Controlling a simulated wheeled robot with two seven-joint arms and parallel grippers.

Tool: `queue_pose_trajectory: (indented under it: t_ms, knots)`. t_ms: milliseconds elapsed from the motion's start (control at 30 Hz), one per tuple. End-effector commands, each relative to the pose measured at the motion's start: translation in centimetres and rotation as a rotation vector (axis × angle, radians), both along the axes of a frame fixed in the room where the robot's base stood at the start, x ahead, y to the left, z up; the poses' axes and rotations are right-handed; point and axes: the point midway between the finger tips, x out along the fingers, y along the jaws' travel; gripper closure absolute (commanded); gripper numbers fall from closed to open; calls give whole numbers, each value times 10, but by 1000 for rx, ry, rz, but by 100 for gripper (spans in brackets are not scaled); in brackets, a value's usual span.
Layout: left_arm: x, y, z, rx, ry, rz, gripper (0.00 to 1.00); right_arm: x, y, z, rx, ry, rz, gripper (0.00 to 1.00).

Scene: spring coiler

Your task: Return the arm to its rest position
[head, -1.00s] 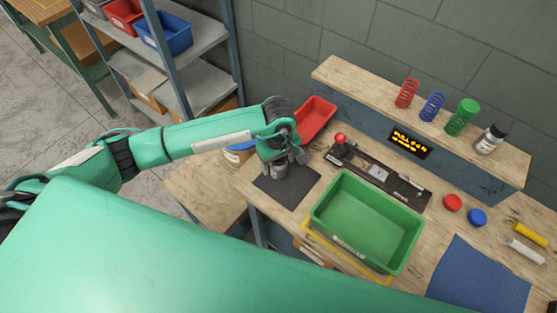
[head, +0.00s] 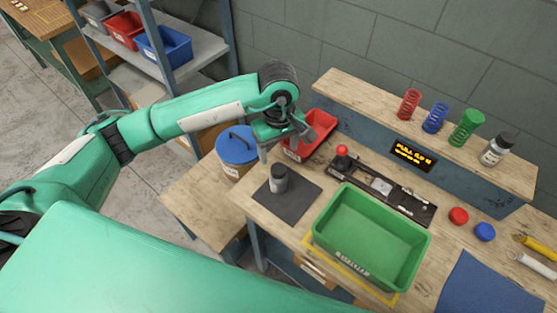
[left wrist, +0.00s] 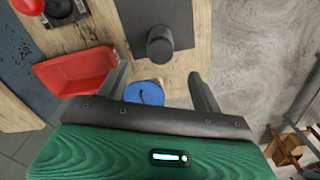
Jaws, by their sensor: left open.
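My left arm comes in from the left in the head view. Its gripper (head: 303,130) is in the air in front of the red bin (head: 318,133), partly covering it. In the left wrist view the gripper (left wrist: 160,82) has its two fingers wide apart with nothing between them. The cylinder also shows in the left wrist view (left wrist: 160,45), beyond the fingertips. My right gripper is out of view.
A blue-lidded bucket (head: 237,147) stands below my forearm. A green tray (head: 370,235) and a lever device with a red knob (head: 385,185) are on the bench. Springs and a jar (head: 494,150) stand on the back ledge. Shelving (head: 190,60) is behind the arm.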

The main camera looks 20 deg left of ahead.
Motion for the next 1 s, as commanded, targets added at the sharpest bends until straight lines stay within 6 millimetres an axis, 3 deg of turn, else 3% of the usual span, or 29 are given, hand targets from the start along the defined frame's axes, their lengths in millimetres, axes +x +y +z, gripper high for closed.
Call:
queue_pose_trajectory:
  t_ms: [667, 767, 833, 1000]
  knots:
    - [-2, -2, 6, -11, 4, 0, 33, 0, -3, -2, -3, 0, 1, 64]
    - [-10, -20, 2, -91, 25, 4, 33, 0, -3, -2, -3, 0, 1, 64]
    - [-22, -43, -1, -204, 57, 15, 33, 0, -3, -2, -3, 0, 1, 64]
    - [-64, -123, 14, -619, 207, 106, 33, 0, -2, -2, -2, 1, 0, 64]
